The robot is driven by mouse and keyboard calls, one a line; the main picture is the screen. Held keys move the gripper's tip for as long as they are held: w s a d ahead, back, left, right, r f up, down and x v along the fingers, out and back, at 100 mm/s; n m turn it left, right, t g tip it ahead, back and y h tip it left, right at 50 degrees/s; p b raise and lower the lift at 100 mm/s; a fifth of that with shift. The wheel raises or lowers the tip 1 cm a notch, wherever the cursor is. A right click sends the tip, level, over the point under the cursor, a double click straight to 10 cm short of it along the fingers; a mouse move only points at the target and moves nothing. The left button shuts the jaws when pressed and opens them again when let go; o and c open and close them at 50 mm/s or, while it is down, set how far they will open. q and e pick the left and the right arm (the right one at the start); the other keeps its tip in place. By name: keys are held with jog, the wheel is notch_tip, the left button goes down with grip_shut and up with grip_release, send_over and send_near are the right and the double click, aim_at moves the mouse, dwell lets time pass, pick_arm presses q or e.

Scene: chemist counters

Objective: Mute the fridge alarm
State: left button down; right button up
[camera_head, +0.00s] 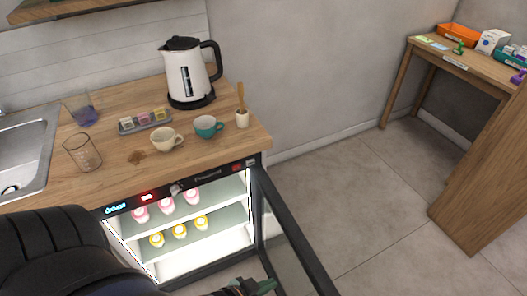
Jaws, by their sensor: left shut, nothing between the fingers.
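The fridge (205,252) sits under the wooden counter, lit inside, with its dark-framed glass door (290,238) swung open to the right. Its black top panel (208,178) carries a cyan display (115,209), a glowing red light (147,196), a small pale knob-like part (175,189) and a small red mark (237,168). I cannot read the labels. My left gripper (262,286) is shut and empty at the bottom edge, below the panel and near the open door, partly cut off. My right gripper is not in view.
Pink-capped and yellow-capped bottles (179,231) stand on the fridge shelves. On the counter (225,148) are a kettle (187,75), a cream cup (165,139), a teal cup (207,127) and a glass beaker (83,153). Floor at right (370,200) is clear before a wooden desk.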

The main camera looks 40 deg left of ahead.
aim_at(236, 167)
pick_arm(q)
jog(key=w+a+m+t+y+b, duration=0.1)
jog(key=w+a+t+y+b, duration=0.35)
jog(key=w+a+b, duration=0.65)
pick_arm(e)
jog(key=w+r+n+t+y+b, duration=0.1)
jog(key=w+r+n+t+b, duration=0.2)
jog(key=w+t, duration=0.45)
pick_arm(q)
jog(key=w+a+r+m+t+y+b, duration=0.1)
jog(key=w+a+r+t+y+b, duration=0.2)
jog(key=b, duration=0.9)
jog(key=shift+w+a+r+t+y, duration=0.45)
jog(key=shift+a+r+t, duration=0.5)
jog(key=shift+a+r, duration=0.55)
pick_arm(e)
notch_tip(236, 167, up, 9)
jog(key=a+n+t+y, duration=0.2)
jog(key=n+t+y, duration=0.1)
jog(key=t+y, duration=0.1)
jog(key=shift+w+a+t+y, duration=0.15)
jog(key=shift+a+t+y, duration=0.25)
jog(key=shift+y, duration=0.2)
pick_arm(q)
jog(key=shift+w+a+f, duration=0.15)
jog(key=shift+a+f, duration=0.05)
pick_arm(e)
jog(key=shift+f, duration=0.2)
